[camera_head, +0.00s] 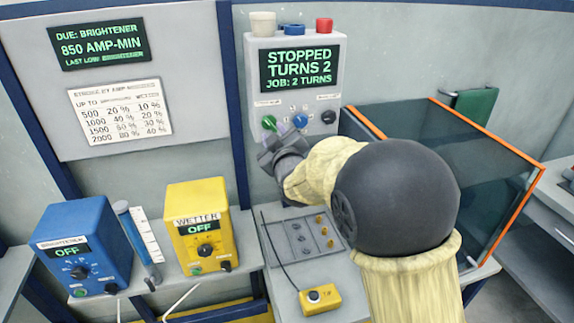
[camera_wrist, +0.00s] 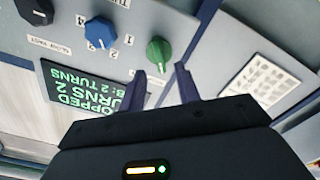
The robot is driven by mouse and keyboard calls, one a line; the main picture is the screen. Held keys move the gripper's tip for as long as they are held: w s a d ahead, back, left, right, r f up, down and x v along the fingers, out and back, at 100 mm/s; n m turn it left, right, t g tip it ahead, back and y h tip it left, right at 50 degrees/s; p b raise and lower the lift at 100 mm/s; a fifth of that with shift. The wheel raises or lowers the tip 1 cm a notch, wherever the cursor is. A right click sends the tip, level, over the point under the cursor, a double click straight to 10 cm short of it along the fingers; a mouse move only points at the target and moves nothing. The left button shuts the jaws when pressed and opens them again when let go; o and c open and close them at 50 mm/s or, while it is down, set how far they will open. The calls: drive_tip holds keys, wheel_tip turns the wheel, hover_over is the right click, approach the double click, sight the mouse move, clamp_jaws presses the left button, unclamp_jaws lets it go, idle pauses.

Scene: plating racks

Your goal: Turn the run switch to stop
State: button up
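The grey control box (camera_head: 262,85) has a screen (camera_head: 299,69) reading STOPPED, TURNS 2, JOB: 2 TURNS. Under the screen is a row of knobs: green (camera_head: 269,122), blue (camera_head: 300,119) and black (camera_head: 328,117). The green knob (camera_wrist: 159,52) is probably the run switch; its label is too small to read. My gripper (camera_head: 284,135) is in front of the panel by the green knob. In the wrist view the panel is upside down, and my gripper (camera_wrist: 160,70) is open and empty, its fingertips spread just short of the green knob. I see no contact.
A blue brightener box (camera_head: 75,225) and a yellow wetter box (camera_head: 197,200), both reading OFF, stand at left. A grey plate with small knobs (camera_head: 275,230) and a yellow pendant (camera_head: 320,300) lie below the panel. A glass-walled tank with orange edges (camera_head: 520,215) is at right.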

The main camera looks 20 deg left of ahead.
drive_tip(key=b+v, duration=0.3)
drive_tip(key=v, duration=0.9)
drive_tip(key=shift+s+d, duration=0.2)
drive_tip(key=shift+s, duration=0.05)
drive_tip(key=shift+f, duration=0.1)
drive_tip(key=d+f+m+g+h+p, duration=0.25)
drive_tip(key=d+f, duration=0.25)
drive_tip(key=d, duration=0.3)
drive_tip(key=d+f+m+g+h+p, duration=0.1)
drive_tip(key=d+f+m+g+h, duration=0.15)
drive_tip(key=d+f+m, duration=0.4)
drive_tip(key=s+d+f+m+g+h+p, duration=0.1)
drive_tip(key=s+d+f+m+g+h, duration=0.1)
drive_tip(key=s+d+g, duration=0.2)
drive_tip(key=s+d+f+m+g+h+p, duration=0.1)
drive_tip(key=s+d+f+m+g+h, duration=0.1)
drive_tip(key=s+d, duration=0.8)
drive_tip(key=shift+s+d+f+g, duration=0.3)
drive_tip(key=shift+d+f+g, duration=0.35)
drive_tip(key=shift+d+g, duration=0.35)
drive_tip(key=shift+w+d, duration=0.1)
drive_tip(key=shift+w, duration=0.05)
